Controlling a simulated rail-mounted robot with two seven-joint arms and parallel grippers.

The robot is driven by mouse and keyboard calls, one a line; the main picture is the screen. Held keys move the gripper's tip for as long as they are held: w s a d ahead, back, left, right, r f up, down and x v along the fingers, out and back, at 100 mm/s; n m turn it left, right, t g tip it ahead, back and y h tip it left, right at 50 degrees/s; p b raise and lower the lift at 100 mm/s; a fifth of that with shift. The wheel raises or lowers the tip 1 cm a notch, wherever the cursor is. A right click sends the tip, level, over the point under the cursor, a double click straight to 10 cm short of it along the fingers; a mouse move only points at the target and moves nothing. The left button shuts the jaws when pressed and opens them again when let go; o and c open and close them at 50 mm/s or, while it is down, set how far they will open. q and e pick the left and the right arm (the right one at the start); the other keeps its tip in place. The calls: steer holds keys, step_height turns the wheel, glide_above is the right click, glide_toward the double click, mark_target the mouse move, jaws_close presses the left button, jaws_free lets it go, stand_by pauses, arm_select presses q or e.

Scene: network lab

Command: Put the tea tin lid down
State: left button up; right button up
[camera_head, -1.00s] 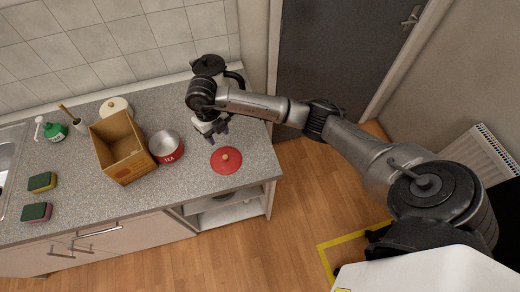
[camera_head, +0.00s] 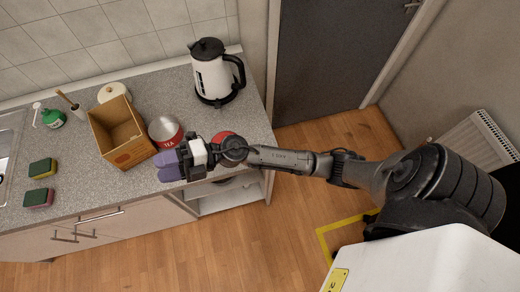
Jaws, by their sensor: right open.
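The red tea tin lid (camera_head: 221,136) lies on the worktop, right of the tin; my right arm's wrist hides most of it. The red tea tin (camera_head: 170,140), marked TEA, stands upright and uncovered on the worktop. My right gripper (camera_head: 166,166) is open, with its purple fingers pointing left just in front of the tin, near the worktop's front edge. I see nothing between the fingers. I cannot tell whether they touch the tin or the worktop. My left gripper is not in view.
A cardboard box (camera_head: 108,136) stands just left of the tin. A white and black kettle (camera_head: 212,76) stands at the back right. Two sponges (camera_head: 41,169), a green bottle (camera_head: 53,118) and a pale lidded pot (camera_head: 113,92) are further left.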

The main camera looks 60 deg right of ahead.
steer(key=s+d+f+m+t+h, duration=0.25)
steer(key=d+f+m+h, duration=0.3)
steer(key=m+h, duration=0.45)
steer(key=s+d+f+m+t+h, duration=0.1)
steer(key=s+d+f+m+h, duration=0.25)
steer(key=d+m+h, duration=0.7)
steer(key=s+a+f+m+g+y, duration=0.1)
steer(key=s+a+f+m+g, duration=0.1)
steer(key=s+f+g, duration=0.3)
steer(key=s+a+f+m+g+y, duration=0.2)
steer(key=s+f+g, duration=0.3)
steer(key=s, duration=0.9)
steer(key=shift+s+f+g, duration=0.2)
steer(key=shift+f+g, duration=0.15)
steer(key=shift+g, duration=0.5)
steer(key=shift+w+m, duration=0.1)
steer(key=shift+m, duration=0.15)
